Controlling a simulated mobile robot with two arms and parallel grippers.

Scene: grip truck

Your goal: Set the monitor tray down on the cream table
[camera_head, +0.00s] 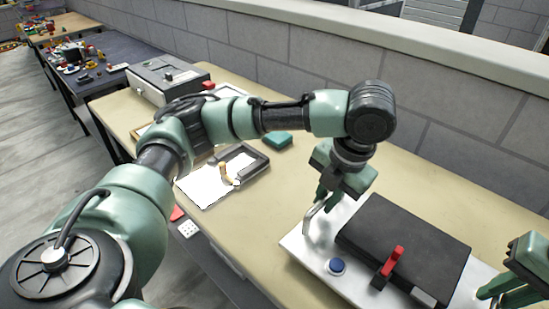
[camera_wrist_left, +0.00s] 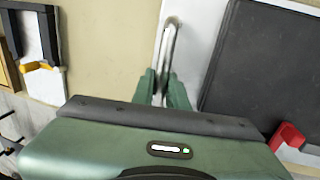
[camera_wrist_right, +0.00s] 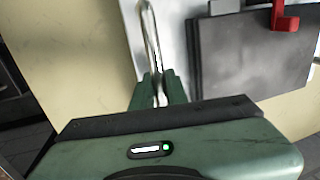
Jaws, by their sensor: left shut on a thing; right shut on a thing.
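The monitor tray (camera_head: 309,257) is a white plate carrying a dark flat monitor box (camera_head: 405,238), a red lever (camera_head: 390,264) and a blue round knob (camera_head: 337,266). It is over the cream table (camera_head: 425,188), near its front edge. I cannot tell whether it touches the tabletop. My left gripper (camera_wrist_left: 163,88) is shut on the metal handle (camera_wrist_left: 170,40) at the tray's left end. My right gripper (camera_wrist_right: 157,88) is shut on the handle (camera_wrist_right: 150,38) at the other end; in the head view that grip is mostly cut off at the right edge.
On the cream table, a white-and-grey tray (camera_head: 205,188) with a tan piece lies left of the monitor tray, and a teal block (camera_head: 278,140) lies behind. A grey box (camera_head: 168,78) stands farther left. A block wall (camera_head: 330,60) runs behind. The table behind the monitor tray is clear.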

